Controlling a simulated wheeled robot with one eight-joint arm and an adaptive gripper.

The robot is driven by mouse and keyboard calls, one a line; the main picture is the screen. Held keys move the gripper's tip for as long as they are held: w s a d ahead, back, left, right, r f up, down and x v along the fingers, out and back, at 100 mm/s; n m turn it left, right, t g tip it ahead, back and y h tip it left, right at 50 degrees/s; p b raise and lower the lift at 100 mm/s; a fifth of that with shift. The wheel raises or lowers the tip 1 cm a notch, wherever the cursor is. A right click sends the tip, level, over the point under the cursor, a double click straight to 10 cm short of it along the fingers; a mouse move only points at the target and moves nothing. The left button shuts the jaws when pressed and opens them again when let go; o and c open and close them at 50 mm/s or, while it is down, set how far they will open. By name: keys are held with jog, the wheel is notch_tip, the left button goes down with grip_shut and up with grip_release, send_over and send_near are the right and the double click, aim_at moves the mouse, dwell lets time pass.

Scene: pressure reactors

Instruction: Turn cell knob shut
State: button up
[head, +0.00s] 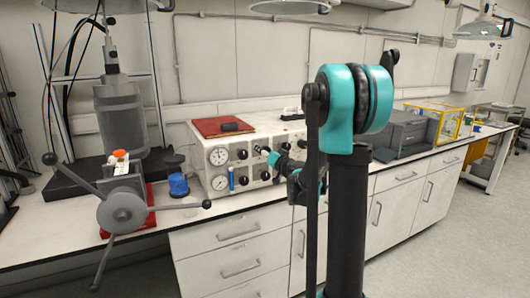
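The white control box (222,196) stands on the bench with two round gauges and several black knobs on its front. Which black knob is the cell knob I cannot tell; one black knob (242,154) is left of my gripper. My gripper (274,160) is at the right part of the box front, close to the knobs there. It is small and partly covered by my own arm. I cannot tell whether its fingers touch a knob or whether they are open or shut.
A blue container (178,184) sits beside the box. A red folder (222,126) lies on top. A grey instrument (400,135) and yellow frame (440,120) stand right.

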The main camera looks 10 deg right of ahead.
jog(key=c, duration=1)
jog(key=shift+m, duration=0.3)
jog(key=m, duration=1.3)
jog(key=shift+m, duration=2.1)
jog(key=shift+o, duration=0.2)
